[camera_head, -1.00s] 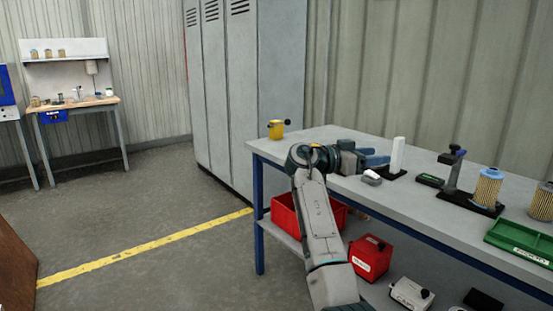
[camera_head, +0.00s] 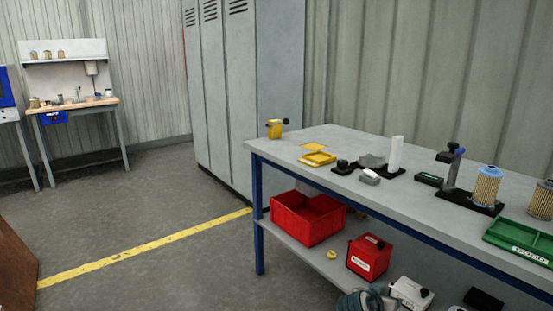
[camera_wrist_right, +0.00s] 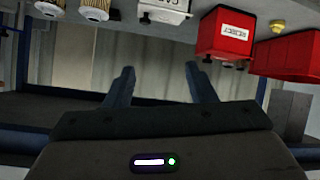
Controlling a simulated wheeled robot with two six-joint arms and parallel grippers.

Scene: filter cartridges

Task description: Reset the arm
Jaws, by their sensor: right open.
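My right gripper (camera_wrist_right: 160,84) shows in the right wrist view with its two fingers spread apart and nothing between them. In the head view only a piece of my arm (camera_head: 362,302) shows at the bottom edge, low in front of the workbench (camera_head: 335,201). That arm is clear of the bench top. My left gripper is in neither view.
Lower shelf: red bin (camera_head: 305,219), red box (camera_head: 369,256), also in the wrist view (camera_wrist_right: 225,34), and white box (camera_head: 411,293).

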